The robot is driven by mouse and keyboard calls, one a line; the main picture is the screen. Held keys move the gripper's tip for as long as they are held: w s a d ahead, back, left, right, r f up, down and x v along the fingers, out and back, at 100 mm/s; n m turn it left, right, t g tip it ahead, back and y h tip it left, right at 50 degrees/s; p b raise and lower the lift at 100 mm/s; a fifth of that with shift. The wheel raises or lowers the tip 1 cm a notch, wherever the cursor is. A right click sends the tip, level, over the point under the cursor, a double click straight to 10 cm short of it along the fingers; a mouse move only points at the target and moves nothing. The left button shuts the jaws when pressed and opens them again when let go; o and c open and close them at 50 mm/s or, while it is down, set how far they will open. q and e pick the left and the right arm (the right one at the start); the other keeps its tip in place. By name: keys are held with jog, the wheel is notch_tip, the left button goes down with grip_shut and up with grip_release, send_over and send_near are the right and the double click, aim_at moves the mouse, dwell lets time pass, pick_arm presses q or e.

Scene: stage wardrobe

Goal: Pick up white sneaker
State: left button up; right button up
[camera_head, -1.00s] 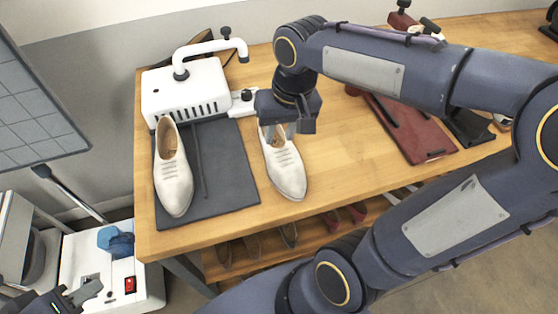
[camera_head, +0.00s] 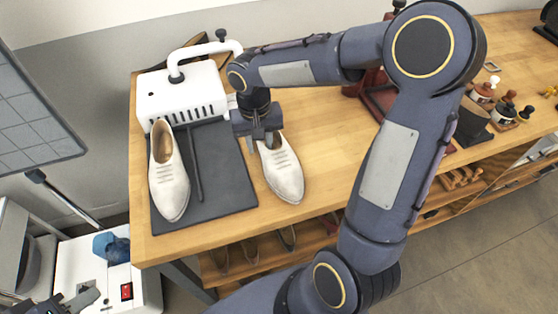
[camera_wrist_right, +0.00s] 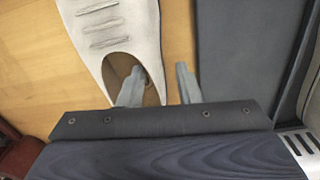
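Two pale white lace-up shoes are in the head view. One white shoe (camera_head: 284,174) stands on the bare wood right of the dark mat, and its twin (camera_head: 168,178) stands on the mat. My right gripper (camera_head: 259,142) is at the heel end of the shoe on the wood. In the right wrist view, my right gripper (camera_wrist_right: 160,84) is open. One finger is over the opening of the white shoe (camera_wrist_right: 118,32), the other over wood beside its mat-side wall; contact cannot be told. My left gripper (camera_head: 82,298) is partly visible at the lower left, away from both shoes.
The dark mat (camera_head: 222,178) and a white machine (camera_head: 182,95) with a curved pipe occupy the table's left end. My right arm hides part of the table. Small knobbed items (camera_head: 505,105) are at the right. More shoes are on the shelf below.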

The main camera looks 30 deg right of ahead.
jog(key=shift+f, duration=0.1)
grip_shut()
dwell(0.4)
